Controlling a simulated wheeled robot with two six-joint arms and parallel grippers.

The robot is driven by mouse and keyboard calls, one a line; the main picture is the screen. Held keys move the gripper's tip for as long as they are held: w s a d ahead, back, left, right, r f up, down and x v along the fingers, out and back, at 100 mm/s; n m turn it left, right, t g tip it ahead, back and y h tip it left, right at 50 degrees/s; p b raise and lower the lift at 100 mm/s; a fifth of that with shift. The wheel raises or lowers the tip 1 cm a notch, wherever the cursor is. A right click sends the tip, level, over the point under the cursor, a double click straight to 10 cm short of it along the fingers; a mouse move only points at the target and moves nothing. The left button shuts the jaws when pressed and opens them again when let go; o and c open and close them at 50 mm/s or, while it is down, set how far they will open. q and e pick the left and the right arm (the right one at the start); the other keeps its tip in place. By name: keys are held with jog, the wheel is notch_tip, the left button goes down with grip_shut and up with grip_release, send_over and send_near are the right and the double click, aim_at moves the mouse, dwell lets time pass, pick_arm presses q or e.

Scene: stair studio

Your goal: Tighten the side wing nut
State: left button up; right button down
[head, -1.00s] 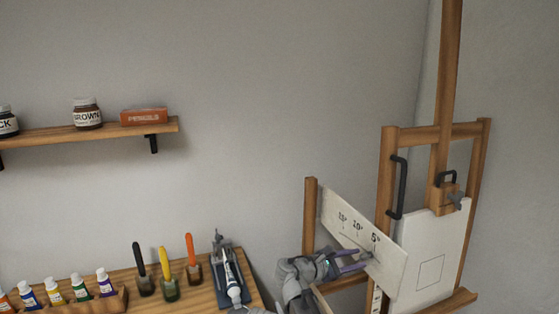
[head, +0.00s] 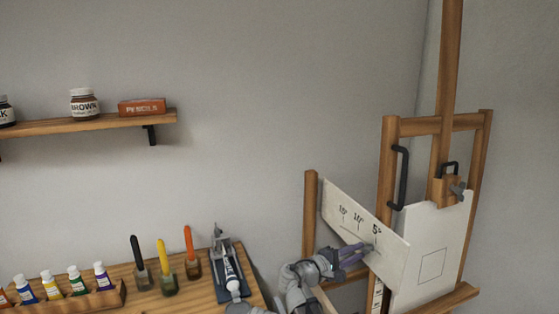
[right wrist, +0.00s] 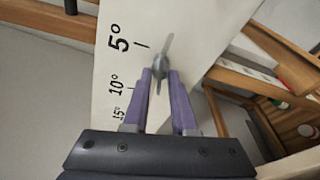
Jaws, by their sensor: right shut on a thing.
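The side wing nut (right wrist: 163,62) is a small grey metal piece on the white angle plate (right wrist: 205,25), close to the 5° mark in the right wrist view. Its wings lie slantwise between my purple fingertips. My right gripper (right wrist: 160,75) is shut on it. In the head view my right gripper (head: 366,248) reaches from lower left to the angle plate (head: 385,257) at the side of the wooden easel (head: 388,165), and the nut is mostly hidden by the fingers. My left gripper is not in view.
A second wing nut (head: 457,190) sits on the easel's upper clamp, above a white canvas (head: 450,225). A black handle (head: 399,178) is on the easel post. At left are a table (head: 205,294) with brushes and paint tubes, and a wall shelf (head: 95,127).

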jog(key=shift+f+m+b, duration=0.2)
jog(key=shift+m+b, duration=0.15)
jog(key=shift+m, duration=0.75)
jog(key=c, duration=1)
grip_release()
jog(key=shift+r, duration=0.15)
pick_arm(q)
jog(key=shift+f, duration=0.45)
pick_arm(e)
jog(key=shift+o, duration=0.2)
jog(key=shift+a, duration=0.1)
